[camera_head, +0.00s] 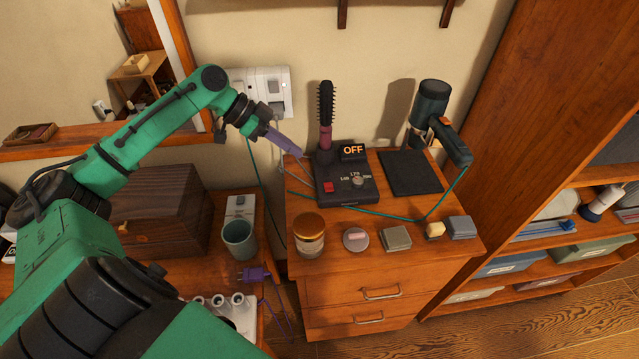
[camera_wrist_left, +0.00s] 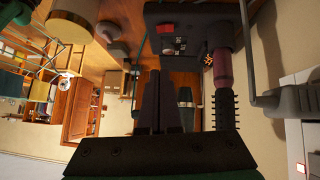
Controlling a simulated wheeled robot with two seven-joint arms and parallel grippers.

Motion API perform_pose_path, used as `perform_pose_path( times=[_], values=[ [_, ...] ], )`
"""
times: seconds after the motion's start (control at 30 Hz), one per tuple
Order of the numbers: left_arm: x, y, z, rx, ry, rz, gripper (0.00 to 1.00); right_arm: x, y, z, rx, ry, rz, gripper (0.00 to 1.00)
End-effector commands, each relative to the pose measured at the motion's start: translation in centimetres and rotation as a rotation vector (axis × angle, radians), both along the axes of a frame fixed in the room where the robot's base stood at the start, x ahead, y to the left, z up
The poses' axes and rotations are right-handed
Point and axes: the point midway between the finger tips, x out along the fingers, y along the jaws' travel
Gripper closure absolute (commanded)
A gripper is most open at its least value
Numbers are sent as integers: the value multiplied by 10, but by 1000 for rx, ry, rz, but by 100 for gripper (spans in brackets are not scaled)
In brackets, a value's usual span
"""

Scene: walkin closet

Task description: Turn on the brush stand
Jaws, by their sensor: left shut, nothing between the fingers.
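The brush stand (camera_head: 342,196) is a dark box on the wooden drawer cabinet. It has a red switch (camera_head: 328,187), a round dial (camera_head: 357,180) with numbers, and a display (camera_head: 353,151) reading OFF. A round hair brush (camera_head: 326,112) stands upright at its back left. In the left wrist view the stand (camera_wrist_left: 168,48) and brush (camera_wrist_left: 223,92) show upside down. My left gripper (camera_head: 300,155) is shut and empty, just left of the brush's base, its fingers pointing down and right. Its fingers also show in the wrist view (camera_wrist_left: 162,88). My right gripper is not in view.
A black mat (camera_head: 412,173) and a hair dryer (camera_head: 430,112) on a holder are right of the stand. A jar (camera_head: 309,236) and several small items line the cabinet front. A wall socket panel (camera_head: 268,88) is behind my left arm. A teal cord (camera_head: 390,216) crosses the top.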

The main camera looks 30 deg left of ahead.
Motion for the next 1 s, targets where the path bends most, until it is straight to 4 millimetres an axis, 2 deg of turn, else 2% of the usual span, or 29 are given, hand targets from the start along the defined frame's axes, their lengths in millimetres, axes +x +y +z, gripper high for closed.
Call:
perform_pose_path(
  times=[0.23,0.37,0.73,0.9,1.0],
  values=[
    [1,-2,-1,-1,1,0,100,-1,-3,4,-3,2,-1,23],
    [7,-13,-10,-3,1,-1,100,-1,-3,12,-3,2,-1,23],
    [36,-64,-65,-4,1,-2,100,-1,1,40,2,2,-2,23],
    [33,-65,-95,-2,4,1,100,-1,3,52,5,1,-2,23],
    [32,-65,-106,0,3,0,100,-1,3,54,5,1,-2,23]
  ],
)
